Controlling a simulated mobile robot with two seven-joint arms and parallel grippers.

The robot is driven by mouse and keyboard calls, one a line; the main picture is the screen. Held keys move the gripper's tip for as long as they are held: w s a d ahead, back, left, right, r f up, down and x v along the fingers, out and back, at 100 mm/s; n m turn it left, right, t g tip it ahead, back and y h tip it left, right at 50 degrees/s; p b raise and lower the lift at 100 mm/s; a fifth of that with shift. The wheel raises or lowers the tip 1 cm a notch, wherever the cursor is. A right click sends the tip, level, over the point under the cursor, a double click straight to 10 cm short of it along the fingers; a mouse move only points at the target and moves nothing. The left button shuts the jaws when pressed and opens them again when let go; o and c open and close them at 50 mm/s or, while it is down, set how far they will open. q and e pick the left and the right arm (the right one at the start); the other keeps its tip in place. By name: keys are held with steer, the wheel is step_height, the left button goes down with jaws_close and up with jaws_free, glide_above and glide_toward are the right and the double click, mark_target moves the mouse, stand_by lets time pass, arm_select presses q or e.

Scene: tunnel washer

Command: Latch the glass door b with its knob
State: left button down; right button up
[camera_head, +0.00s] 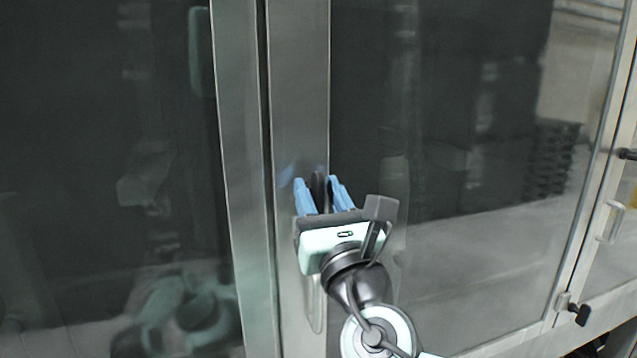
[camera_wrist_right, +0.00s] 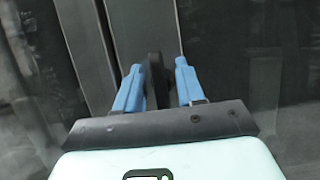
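A black knob (camera_head: 319,190) sits on the steel upright (camera_head: 300,90) between two dark glass panels. The knob looks upright, with its narrow side towards me. My right gripper (camera_head: 323,192) has its blue fingers on either side of the knob. In the right wrist view the knob (camera_wrist_right: 156,80) stands between the fingertips (camera_wrist_right: 159,75), with a gap to the right finger. The gripper is open around it. The glass door (camera_head: 470,150) right of the upright looks flush in its frame. Which panel is door b cannot be told. My left gripper is out of view.
Another glass panel (camera_head: 110,150) lies left of the seam, with reflections in it. A steel handle (camera_head: 314,305) is below the gripper, partly hidden by my arm. At far right are another handle (camera_head: 609,222) and a black knob (camera_head: 581,314).

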steer(key=shift+w+r, duration=0.1)
steer(key=shift+w, duration=0.1)
steer(key=shift+s, duration=0.1)
jaws_close()
